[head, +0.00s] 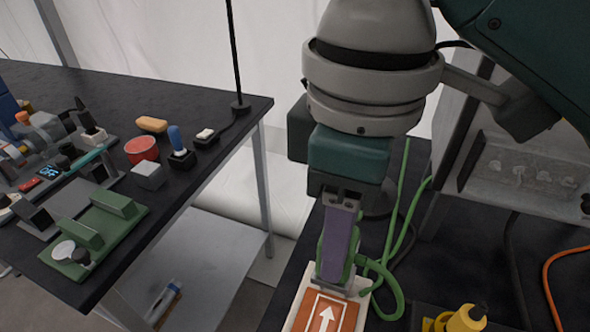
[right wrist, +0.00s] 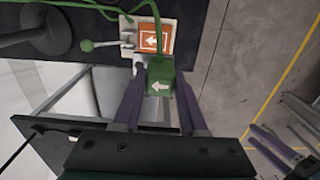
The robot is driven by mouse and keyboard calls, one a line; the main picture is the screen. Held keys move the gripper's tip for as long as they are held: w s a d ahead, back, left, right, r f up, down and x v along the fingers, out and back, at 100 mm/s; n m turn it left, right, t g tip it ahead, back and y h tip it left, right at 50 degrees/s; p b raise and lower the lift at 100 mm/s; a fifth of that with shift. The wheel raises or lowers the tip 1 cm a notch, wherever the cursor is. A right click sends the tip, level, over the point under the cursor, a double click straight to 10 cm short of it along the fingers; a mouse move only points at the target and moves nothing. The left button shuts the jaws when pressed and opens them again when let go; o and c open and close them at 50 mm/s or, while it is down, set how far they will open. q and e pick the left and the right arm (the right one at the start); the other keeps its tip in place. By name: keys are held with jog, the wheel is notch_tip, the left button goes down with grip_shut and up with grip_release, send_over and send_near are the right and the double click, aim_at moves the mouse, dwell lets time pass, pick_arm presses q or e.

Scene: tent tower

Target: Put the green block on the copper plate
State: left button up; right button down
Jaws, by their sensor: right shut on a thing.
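The green block (right wrist: 160,82), with a white arrow on its face, is between the purple fingers of my right gripper (right wrist: 160,78), which is shut on it. In the head view my right gripper (head: 338,275) points down over the plate, and its fingers mostly hide the block. The copper plate (head: 318,318), orange-brown with a white arrow, lies in a cream base. It also shows in the right wrist view (right wrist: 160,34), just beyond the block. The block overlaps its near edge in that view; I cannot tell the gap. My left gripper (right wrist: 268,116) shows partly in the right wrist view, its fingers apart.
Green hose (head: 384,285) loops right beside the plate. A green-knobbed lever (right wrist: 88,45) stands by the base. A yellow object (head: 463,318) and a grey panel (head: 525,170) are to the right. A cluttered black table (head: 225,138) stands left across a gap.

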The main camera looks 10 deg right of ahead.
notch_tip(320, 180, up, 3)
jog(key=shift+w+r+p, duration=0.1)
jog(key=shift+p, duration=0.4)
jog(key=f+b, duration=0.1)
jog(key=b, duration=0.4)
jog(key=shift+b, duration=0.3)
jog(key=shift+f+b, duration=1.55)
jog(key=shift+f, duration=7.65)
jog(key=shift+f, duration=0.1)
jog(key=shift+c, duration=2.2)
grip_release()
